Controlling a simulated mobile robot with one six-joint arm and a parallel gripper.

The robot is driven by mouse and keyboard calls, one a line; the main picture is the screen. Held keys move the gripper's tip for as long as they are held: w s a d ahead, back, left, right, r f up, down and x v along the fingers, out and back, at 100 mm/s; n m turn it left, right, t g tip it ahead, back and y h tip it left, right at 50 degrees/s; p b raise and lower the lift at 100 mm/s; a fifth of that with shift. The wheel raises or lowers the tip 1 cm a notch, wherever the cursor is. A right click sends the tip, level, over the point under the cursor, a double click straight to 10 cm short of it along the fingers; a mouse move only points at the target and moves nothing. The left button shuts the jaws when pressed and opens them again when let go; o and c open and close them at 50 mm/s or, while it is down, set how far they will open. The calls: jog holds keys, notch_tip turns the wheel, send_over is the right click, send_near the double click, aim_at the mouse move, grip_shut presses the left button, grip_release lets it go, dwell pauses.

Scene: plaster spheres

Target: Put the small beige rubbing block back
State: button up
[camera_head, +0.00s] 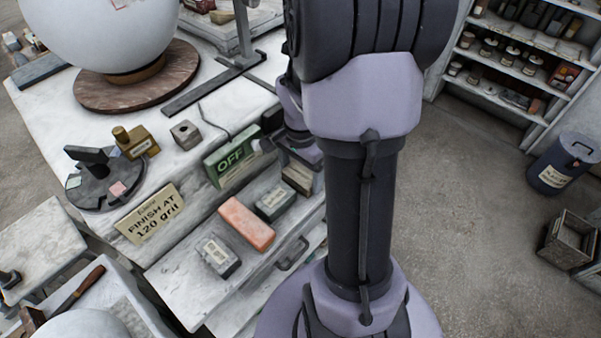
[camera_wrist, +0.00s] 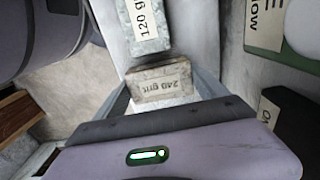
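The small beige rubbing block (camera_head: 297,178), with a pale label, is at the far right end of the row of blocks on the pulled-out drawer (camera_head: 180,285). In the wrist view the block (camera_wrist: 165,85) shows a "240 grit" label upside down. My gripper (camera_head: 300,155) is above it, and its fingers (camera_wrist: 163,88) flank the block, seeming to touch both sides. Whether the block rests on the drawer or hangs just above it is hard to tell. A grey-green block (camera_head: 275,201) lies beside it, labelled "120 grit" in the wrist view (camera_wrist: 147,22).
An orange block (camera_head: 246,223) and a pale labelled block (camera_head: 217,257) lie further along the drawer. A green "OFF" box (camera_head: 231,157) and a "finish at 120 grit" sign (camera_head: 150,213) stand behind. A large white sphere (camera_head: 125,30) sits on a round wooden base.

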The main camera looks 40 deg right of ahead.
aim_at(301, 174)
jog(key=shift+o, duration=1.4)
notch_tip(301, 174, up, 12)
jog(key=p, duration=0.5)
jog(key=shift+r, duration=0.15)
